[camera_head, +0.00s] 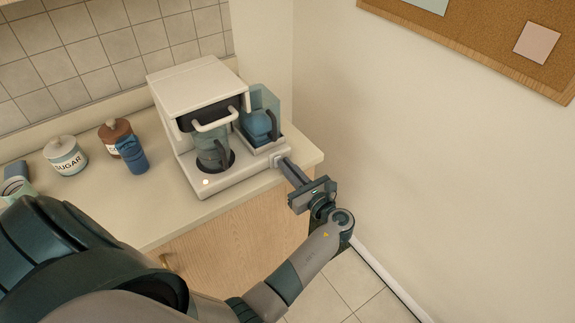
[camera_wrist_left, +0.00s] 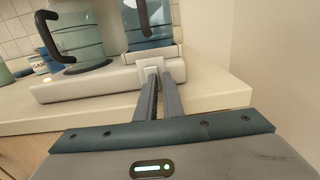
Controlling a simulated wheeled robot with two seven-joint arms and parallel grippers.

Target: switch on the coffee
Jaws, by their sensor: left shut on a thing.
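The white coffee machine (camera_head: 200,82) stands on the counter against the tiled wall. A small round white spot (camera_head: 206,182) shows on the front of the base. My left gripper (camera_head: 284,164) reaches the right end of the base. In the left wrist view its fingers (camera_wrist_left: 162,76) are close together at a small square white switch plate (camera_wrist_left: 150,69) and shut on the piece there, whose shape they hide. My right gripper is not in view.
A sugar jar (camera_head: 65,157), a brown-lidded jar (camera_head: 113,133) and a blue cup (camera_head: 132,155) stand left of the machine. The wall (camera_head: 420,150) is close on the right of the counter (camera_head: 150,205). Open floor shows below.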

